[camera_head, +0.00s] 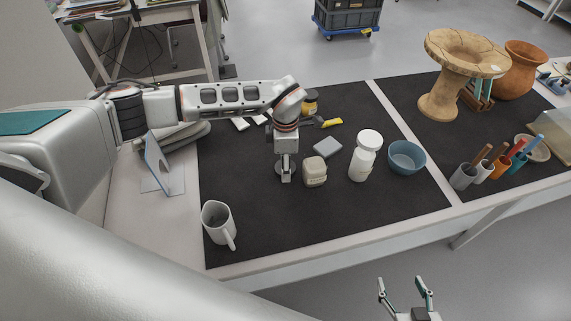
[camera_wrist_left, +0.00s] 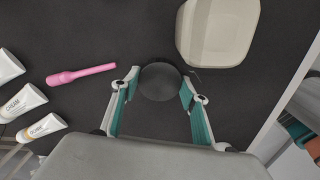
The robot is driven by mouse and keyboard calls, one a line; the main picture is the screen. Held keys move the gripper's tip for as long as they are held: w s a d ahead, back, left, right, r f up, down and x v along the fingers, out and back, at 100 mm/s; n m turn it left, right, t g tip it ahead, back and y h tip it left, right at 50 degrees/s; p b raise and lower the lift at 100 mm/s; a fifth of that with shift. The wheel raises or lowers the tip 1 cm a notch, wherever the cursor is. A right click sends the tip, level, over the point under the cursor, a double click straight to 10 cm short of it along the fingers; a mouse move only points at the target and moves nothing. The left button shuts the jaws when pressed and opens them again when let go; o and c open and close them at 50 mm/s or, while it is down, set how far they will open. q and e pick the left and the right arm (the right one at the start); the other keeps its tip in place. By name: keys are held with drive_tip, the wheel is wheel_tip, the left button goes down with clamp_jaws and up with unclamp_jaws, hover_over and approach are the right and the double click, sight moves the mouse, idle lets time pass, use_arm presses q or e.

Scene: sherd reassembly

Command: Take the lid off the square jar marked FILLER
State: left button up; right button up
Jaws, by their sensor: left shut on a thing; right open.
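The square jar (camera_head: 315,173) is beige with a small dark label, too small to read. It stands upright on the black mat; its top also shows at the upper right of the left wrist view (camera_wrist_left: 218,30). I cannot tell from its pale top whether the lid is on. My left gripper (camera_head: 286,178) points down just left of the jar, apart from it. In the left wrist view it is shut on a dark round thing (camera_wrist_left: 160,82), largely hidden in the head view. My right gripper (camera_head: 401,284) is open and empty, in front of the table.
A white bottle (camera_head: 363,160) and a blue bowl (camera_head: 407,158) stand right of the jar. A flat grey square (camera_head: 327,147) lies behind it. A white mug (camera_head: 217,224) stands front left. White tubes (camera_wrist_left: 28,101) and a pink tool (camera_wrist_left: 80,74) lie nearby. The mat's front is clear.

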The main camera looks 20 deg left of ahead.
use_arm(q)
drive_tip(key=shift+f, duration=0.1)
drive_tip(key=o, duration=1.2)
drive_tip(key=shift+o, duration=0.2)
wheel_tip(320, 180, up, 12)
drive_tip(key=shift+r+b, duration=0.2)
drive_tip(key=shift+b, duration=0.15)
